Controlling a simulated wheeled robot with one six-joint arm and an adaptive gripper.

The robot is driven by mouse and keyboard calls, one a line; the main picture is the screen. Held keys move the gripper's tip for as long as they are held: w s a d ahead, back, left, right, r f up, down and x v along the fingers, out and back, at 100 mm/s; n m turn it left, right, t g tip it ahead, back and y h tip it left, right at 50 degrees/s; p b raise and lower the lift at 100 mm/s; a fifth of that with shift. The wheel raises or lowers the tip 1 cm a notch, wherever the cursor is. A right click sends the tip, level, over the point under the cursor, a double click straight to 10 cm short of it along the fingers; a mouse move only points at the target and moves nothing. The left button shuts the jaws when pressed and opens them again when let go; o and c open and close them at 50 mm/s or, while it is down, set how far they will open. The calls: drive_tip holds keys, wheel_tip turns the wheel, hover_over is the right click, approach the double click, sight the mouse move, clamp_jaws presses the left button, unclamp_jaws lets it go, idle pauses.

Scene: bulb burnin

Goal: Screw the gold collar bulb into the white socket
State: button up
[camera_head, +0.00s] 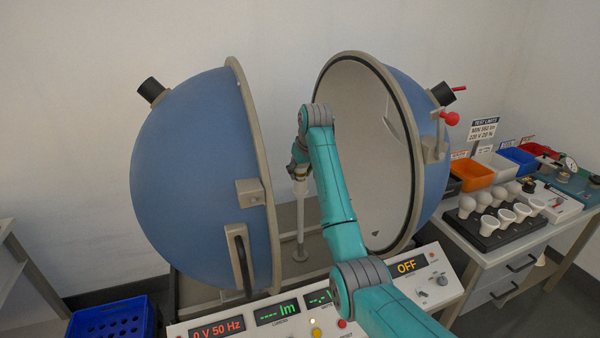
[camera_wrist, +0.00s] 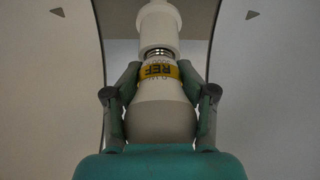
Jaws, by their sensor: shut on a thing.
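In the wrist view my gripper (camera_wrist: 160,75) is shut on the gold collar bulb (camera_wrist: 160,118), one finger on each side. The bulb has a pale glass body and a yellow-gold band marked REF. Its metal threaded end meets the mouth of the white socket (camera_wrist: 158,25), in line with it. Some thread shows between band and socket; how deep it sits I cannot tell. In the head view my gripper (camera_head: 298,172) is at the top of the white socket post (camera_head: 300,225), between the sphere halves. The bulb is mostly hidden there by my arm.
The blue left half (camera_head: 190,170) and open right half (camera_head: 360,150) of a sphere flank my arm. A control console (camera_head: 440,275) stands in front, its display reading OFF. Right, a bench holds a black bulb tray (camera_head: 480,238) and coloured bins (camera_head: 470,175). A blue crate (camera_head: 110,322) is lower left.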

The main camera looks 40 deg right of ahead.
drive_tip(key=m+h, duration=0.1)
drive_tip(key=m, duration=0.2)
drive_tip(key=m+g+h, duration=0.1)
drive_tip(key=m, duration=0.2)
drive_tip(key=m+g, duration=0.1)
drive_tip(key=m, duration=0.1)
drive_tip(key=m+h, duration=0.1)
drive_tip(key=m, duration=0.1)
drive_tip(key=shift+m+g, duration=0.4)
drive_tip(key=m+g, duration=0.1)
drive_tip(key=m, duration=0.1)
drive_tip(key=m+g, duration=0.1)
drive_tip(key=m, duration=0.2)
drive_tip(key=shift+s+d+h, duration=0.1)
drive_tip(key=shift+h, duration=0.3)
drive_tip(key=m+g, duration=0.1)
drive_tip(key=m, duration=0.2)
drive_tip(key=m+g, duration=0.1)
drive_tip(key=m, duration=0.1)
drive_tip(key=shift+m+y, duration=0.3)
drive_tip(key=shift+m, duration=0.1)
drive_tip(key=shift+f, duration=0.1)
drive_tip(key=o, duration=1.1)
